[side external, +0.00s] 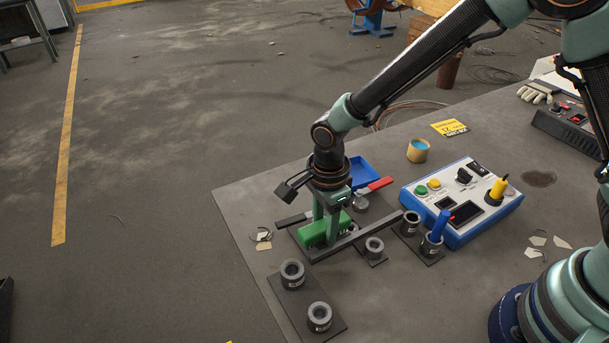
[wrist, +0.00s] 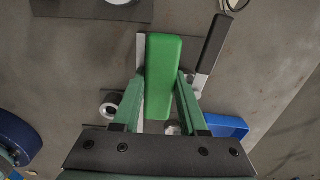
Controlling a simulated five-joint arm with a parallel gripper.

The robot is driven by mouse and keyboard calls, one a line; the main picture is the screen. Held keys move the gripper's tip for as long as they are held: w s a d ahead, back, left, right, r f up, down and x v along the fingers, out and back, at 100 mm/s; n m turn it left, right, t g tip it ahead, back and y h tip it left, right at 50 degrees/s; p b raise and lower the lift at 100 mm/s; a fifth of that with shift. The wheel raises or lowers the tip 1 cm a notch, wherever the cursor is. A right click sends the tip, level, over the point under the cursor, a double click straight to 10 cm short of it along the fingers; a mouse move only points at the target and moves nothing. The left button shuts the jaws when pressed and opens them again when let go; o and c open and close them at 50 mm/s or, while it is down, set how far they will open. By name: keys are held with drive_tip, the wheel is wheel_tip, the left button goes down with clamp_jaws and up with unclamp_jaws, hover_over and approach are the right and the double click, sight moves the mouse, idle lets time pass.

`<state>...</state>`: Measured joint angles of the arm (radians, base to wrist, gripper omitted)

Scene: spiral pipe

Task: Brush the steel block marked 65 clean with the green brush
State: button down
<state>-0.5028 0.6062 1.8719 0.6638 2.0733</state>
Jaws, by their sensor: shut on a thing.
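The green brush (side external: 313,234) is between the fingers of my gripper (side external: 326,228), low over a dark flat plate on the table. In the wrist view the green brush (wrist: 163,60) runs lengthwise between the two fingers of my gripper (wrist: 161,80), which are shut on it. A dark bar (side external: 352,242) lies close in front of the brush in the side view. I cannot read a 65 on anything, so I cannot tell which piece is the marked steel block. The brush and fingers hide what is under them.
Two dark ring-shaped pieces (side external: 292,271) stand on a front plate; more stand to the right (side external: 374,247). A blue tray (side external: 364,172), a red-handled tool (side external: 375,186) and a blue-and-white control box (side external: 463,202) are behind and right. The table's left edge is near.

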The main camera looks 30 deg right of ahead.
drive_tip(key=a, duration=0.2)
drive_tip(key=shift+a, duration=0.3)
drive_tip(key=shift+d, duration=3.1)
drive_tip(key=shift+r, duration=4.15)
drive_tip(key=shift+a, duration=0.1)
